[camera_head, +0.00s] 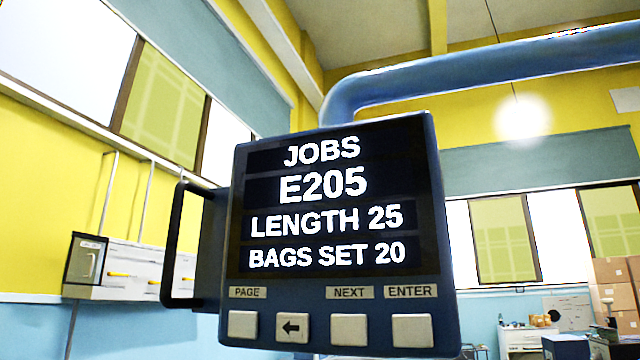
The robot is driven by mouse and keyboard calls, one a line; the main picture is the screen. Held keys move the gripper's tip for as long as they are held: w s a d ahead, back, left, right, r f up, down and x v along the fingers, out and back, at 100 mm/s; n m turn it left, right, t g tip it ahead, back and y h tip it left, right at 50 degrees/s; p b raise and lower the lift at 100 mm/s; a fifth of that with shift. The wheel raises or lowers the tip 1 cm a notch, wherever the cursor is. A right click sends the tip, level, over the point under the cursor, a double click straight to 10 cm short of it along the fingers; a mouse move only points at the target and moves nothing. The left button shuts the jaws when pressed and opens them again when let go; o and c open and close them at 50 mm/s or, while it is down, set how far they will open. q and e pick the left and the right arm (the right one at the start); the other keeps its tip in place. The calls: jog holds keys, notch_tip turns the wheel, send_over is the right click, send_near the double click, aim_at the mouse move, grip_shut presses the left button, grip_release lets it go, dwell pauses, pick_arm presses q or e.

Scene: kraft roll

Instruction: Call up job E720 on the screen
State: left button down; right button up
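A dark blue control box with a screen (335,198) fills the middle of the head view. The screen reads JOBS, E205, LENGTH 25, BAGS SET 20; E720 does not show on it. Neither of my grippers is in view.
A black handle (174,245) stands out from the box's left side. A thick blue pipe arm (480,72) runs from behind the box's top to the upper right. Cardboard boxes (615,285) are stacked far right. A wall cabinet (130,268) is at left.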

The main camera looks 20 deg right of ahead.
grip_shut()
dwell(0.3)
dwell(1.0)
